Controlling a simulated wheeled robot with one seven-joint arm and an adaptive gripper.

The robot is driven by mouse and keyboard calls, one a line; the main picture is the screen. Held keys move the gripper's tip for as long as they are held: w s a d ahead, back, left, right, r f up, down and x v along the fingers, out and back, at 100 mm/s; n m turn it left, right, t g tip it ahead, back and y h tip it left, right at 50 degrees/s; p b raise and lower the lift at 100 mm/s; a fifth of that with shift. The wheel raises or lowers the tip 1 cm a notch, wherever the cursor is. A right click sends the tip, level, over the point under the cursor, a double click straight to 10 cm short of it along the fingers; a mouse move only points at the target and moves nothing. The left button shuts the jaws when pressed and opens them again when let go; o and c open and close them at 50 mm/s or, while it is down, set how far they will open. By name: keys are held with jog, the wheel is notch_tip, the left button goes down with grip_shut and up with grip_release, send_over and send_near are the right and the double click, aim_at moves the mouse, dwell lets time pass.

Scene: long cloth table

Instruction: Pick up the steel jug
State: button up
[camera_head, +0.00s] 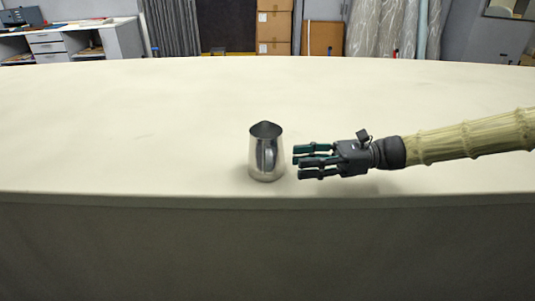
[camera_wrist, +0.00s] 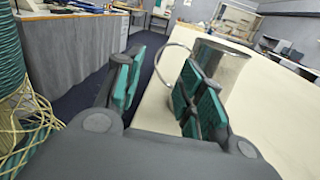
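The steel jug (camera_head: 266,158) stands upright on the cloth table near its front edge, with its handle facing the front. My gripper (camera_head: 297,161) is just to the right of the jug, low over the table, with its fingers pointing left at it. A small gap shows between fingertips and jug. In the wrist view my gripper (camera_wrist: 162,70) is open and empty, its green-padded fingers spread. There the jug (camera_wrist: 228,62) shows behind the right-hand finger, which hides part of it. The jug's handle loop shows in the gap between the fingers; I cannot tell if they touch it.
The cloth table (camera_head: 120,130) is otherwise bare, with wide free room left of and behind the jug. Its front edge (camera_head: 130,194) runs close in front of the jug. Cardboard boxes (camera_head: 274,28) and a white desk (camera_head: 70,42) stand beyond the table.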

aim_at(270, 171)
jog(key=a, duration=0.2)
jog(key=shift+a+f, duration=0.2)
jog(key=shift+a, duration=0.2)
jog(key=shift+s+a, duration=0.2)
jog(key=shift+a, duration=0.2)
jog(key=a, duration=0.3)
jog(key=s+a, duration=0.1)
jog(key=shift+a+f, duration=0.15)
jog(key=shift+a, duration=0.25)
grip_shut()
